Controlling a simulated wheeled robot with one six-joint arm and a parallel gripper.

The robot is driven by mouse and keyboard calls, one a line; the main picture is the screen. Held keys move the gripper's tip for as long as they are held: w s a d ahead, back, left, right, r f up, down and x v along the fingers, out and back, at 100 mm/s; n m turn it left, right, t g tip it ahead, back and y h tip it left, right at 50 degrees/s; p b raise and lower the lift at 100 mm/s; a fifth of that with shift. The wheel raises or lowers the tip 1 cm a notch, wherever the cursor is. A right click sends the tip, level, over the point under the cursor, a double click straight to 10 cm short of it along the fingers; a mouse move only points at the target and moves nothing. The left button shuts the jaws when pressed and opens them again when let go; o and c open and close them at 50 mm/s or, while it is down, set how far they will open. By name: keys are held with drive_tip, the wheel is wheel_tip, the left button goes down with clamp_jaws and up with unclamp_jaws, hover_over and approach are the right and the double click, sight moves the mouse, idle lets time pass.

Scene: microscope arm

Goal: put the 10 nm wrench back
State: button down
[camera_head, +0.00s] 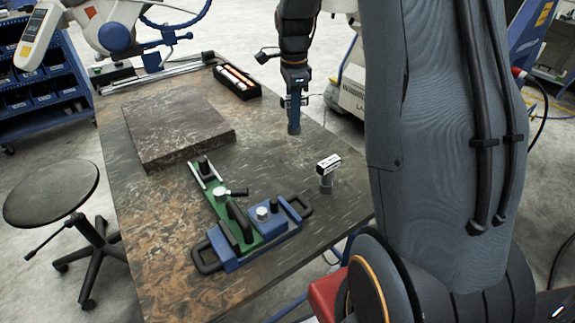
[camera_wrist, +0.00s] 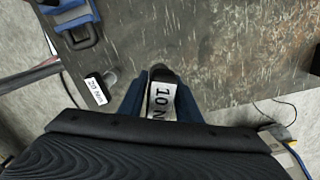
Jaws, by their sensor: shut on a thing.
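My gripper (camera_head: 294,122) points down near the table's right edge, its blue fingers close together. In the wrist view the gripper (camera_wrist: 161,95) is shut on the 10 nm wrench (camera_wrist: 161,102), a dark tool with a white label reading "10 N". The rest of that label is hidden. In the head view the fingers mostly hide this wrench; I cannot tell whether it touches the table. A second wrench (camera_head: 327,172) with a white label stands apart, nearer the front. In the wrist view this second wrench (camera_wrist: 97,90) reads "20 Nm".
A green and blue clamp fixture (camera_head: 228,258) lies on the table (camera_head: 165,270), left of the second wrench. A stone slab (camera_head: 178,125) and a black tray (camera_head: 250,93) with orange-and-white items lie behind. A stool (camera_head: 50,195) stands left. The right edge is open.

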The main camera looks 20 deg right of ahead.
drive_tip(key=f, duration=0.1)
drive_tip(key=w+f+b, duration=0.1)
drive_tip(key=f, duration=0.1)
drive_tip(key=shift+w+f, duration=0.1)
drive_tip(key=shift+f, duration=0.15)
drive_tip(key=shift+f+p, duration=1.15)
drive_tip(key=shift+f, duration=3.65)
drive_tip(key=shift+f, duration=0.15)
drive_tip(key=c, duration=1.3)
unclamp_jaws()
